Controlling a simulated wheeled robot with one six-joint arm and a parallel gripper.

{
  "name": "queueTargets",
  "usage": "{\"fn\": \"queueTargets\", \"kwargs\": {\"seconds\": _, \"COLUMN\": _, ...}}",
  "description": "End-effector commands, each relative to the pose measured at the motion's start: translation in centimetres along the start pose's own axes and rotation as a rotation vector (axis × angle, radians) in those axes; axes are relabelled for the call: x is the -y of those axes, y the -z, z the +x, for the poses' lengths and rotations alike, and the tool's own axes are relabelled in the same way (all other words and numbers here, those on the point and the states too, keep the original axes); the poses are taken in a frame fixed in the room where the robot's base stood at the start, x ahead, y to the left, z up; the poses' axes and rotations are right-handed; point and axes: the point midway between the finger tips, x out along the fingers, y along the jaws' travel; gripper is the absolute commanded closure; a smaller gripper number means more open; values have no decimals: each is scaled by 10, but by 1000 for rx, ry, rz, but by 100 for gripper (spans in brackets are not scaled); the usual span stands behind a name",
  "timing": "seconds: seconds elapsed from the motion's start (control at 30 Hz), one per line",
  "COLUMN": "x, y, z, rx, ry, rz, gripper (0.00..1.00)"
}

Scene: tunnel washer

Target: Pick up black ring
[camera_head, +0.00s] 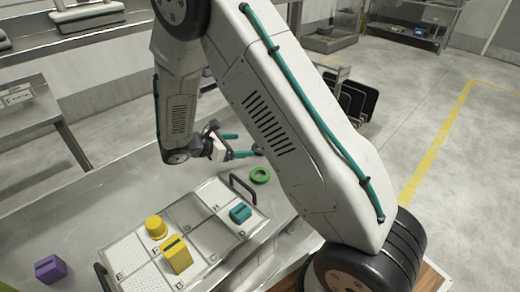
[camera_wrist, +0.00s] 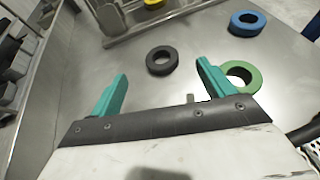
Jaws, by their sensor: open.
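The black ring (camera_wrist: 162,61) lies flat on the metal surface in the wrist view, ahead of and between my fingertips. My gripper (camera_wrist: 161,72) is open, its two teal fingers apart and empty, and the ring is not held. In the head view my gripper (camera_head: 236,144) hangs over the metal table behind the tray. The black ring cannot be made out in the head view, where my arm covers part of the scene.
A green ring (camera_wrist: 241,76) lies close by my right finger; a blue ring (camera_wrist: 247,23) is farther right. A handled compartment tray (camera_head: 205,221) holds yellow pieces (camera_head: 176,255) and a teal block (camera_head: 240,213). A purple block (camera_head: 50,268) stands left. Metal racks (camera_wrist: 150,30) stand beyond the black ring.

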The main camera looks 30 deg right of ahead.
Motion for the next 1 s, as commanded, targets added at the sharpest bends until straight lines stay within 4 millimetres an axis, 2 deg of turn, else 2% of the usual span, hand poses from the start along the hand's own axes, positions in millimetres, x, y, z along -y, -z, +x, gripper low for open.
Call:
{"fn": "queueTargets", "kwargs": {"seconds": 0.1, "x": -3, "y": 7, "z": 7, "rx": 12, "ry": -12, "rz": -24, "gripper": 19}}
{"fn": "queueTargets", "kwargs": {"seconds": 0.43, "x": -2, "y": 11, "z": 38, "rx": 12, "ry": -12, "rz": -25, "gripper": 19}}
{"fn": "queueTargets", "kwargs": {"seconds": 0.7, "x": 0, "y": 15, "z": 76, "rx": 12, "ry": -11, "rz": -24, "gripper": 19}}
{"fn": "queueTargets", "kwargs": {"seconds": 0.93, "x": 0, "y": 15, "z": 80, "rx": 11, "ry": -12, "rz": -22, "gripper": 19}}
{"fn": "queueTargets", "kwargs": {"seconds": 0.97, "x": 0, "y": 15, "z": 80, "rx": 11, "ry": -12, "rz": -22, "gripper": 22}}
{"fn": "queueTargets", "kwargs": {"seconds": 1.0, "x": 0, "y": 15, "z": 80, "rx": 11, "ry": -12, "rz": -22, "gripper": 33}}
